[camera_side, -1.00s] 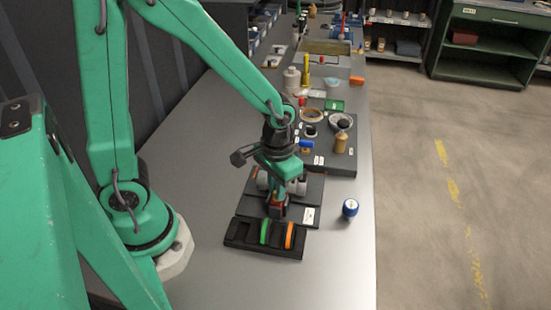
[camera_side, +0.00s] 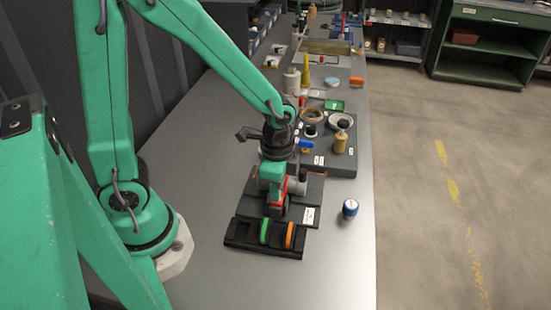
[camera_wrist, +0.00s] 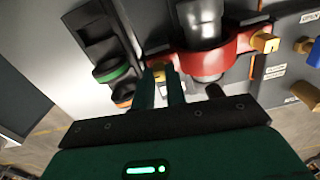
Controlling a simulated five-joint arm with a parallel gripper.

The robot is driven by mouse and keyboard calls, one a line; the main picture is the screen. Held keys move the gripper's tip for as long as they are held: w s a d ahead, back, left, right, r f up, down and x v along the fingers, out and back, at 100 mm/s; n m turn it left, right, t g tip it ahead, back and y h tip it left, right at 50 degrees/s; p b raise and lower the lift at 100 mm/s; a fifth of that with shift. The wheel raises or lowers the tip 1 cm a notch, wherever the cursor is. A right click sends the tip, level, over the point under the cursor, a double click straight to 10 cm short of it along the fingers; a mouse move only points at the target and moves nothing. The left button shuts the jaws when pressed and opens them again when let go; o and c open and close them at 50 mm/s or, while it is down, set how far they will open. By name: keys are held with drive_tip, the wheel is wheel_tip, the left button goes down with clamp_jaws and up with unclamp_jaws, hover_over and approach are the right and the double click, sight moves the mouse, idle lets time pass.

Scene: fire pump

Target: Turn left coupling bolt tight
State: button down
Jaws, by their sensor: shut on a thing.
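The red coupling (camera_wrist: 212,58) clamps around a grey pipe (camera_wrist: 203,18) in the wrist view. A gold bolt (camera_wrist: 158,70) sits at its left end, and a second gold bolt (camera_wrist: 265,43) at its right end. My gripper (camera_wrist: 160,76) is shut on the left bolt, with its green fingers at either side of it. The fingers partly hide the bolt, so I cannot tell how far it is turned. In the side view my gripper (camera_side: 270,196) is down at the pump, and a little of the red coupling (camera_side: 285,197) shows beside it.
A blue-topped bottle (camera_side: 350,208) stands to the right. Behind the pump is a dark board (camera_side: 337,161) with several parts. The bench's right front is clear.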

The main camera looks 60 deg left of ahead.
drive_tip(key=m, duration=0.4)
drive_tip(key=shift+m, duration=0.3)
drive_tip(key=m, duration=0.5)
idle(0.3)
drive_tip(key=c, duration=1.4)
unclamp_jaws()
drive_tip(key=shift+c, duration=0.2)
drive_tip(key=shift+r, duration=0.1)
drive_tip(key=shift+r, duration=3.8)
drive_tip(key=shift+r, duration=0.1)
